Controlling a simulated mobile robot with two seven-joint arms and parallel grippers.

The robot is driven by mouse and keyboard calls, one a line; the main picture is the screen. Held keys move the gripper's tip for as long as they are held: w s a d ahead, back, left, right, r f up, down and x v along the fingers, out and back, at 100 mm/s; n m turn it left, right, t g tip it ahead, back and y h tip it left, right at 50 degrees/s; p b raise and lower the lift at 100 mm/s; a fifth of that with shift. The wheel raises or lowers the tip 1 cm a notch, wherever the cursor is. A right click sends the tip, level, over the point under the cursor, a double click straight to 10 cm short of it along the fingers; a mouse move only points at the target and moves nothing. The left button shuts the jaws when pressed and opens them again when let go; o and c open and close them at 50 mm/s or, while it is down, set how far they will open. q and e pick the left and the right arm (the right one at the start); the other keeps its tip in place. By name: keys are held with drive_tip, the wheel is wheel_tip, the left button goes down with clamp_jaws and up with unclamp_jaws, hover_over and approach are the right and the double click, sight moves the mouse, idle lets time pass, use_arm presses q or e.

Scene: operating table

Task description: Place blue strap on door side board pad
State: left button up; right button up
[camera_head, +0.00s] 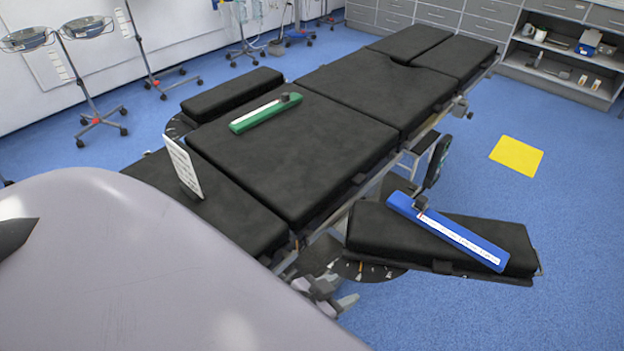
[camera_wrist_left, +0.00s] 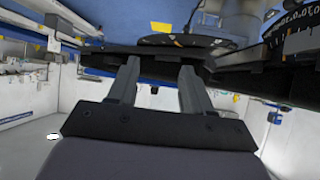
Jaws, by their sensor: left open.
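The blue strap (camera_head: 450,232), a long flat piece with a white label and a dark knob at one end, lies lengthwise on the black pad (camera_head: 365,225) of the near right arm board. A second black board pad (camera_head: 232,94) is on the far left side of the table. I cannot tell which board is the door side one. My left gripper (camera_wrist_left: 159,68) is open, with nothing between its two dark fingers in the left wrist view. A dark pointed piece at the head view's left edge appears to be mine. My right gripper is not in view.
The black operating table (camera_head: 300,160) fills the middle. A green strap (camera_head: 264,113) lies on it, and a white card (camera_head: 183,166) stands at its near left edge. A yellow mat (camera_head: 516,156) is on the clear blue floor at right. Wheeled stands (camera_head: 98,122) are at left.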

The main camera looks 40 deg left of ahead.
use_arm(q)
drive_tip(key=s+a+f, duration=0.1)
drive_tip(key=s+f, duration=0.1)
drive_tip(key=s, duration=0.4)
drive_tip(key=shift+s+a+g, duration=0.3)
drive_tip(key=shift+s, duration=0.1)
drive_tip(key=shift+c, duration=0.7)
drive_tip(key=shift+w+d, duration=0.1)
drive_tip(key=shift+d, duration=0.05)
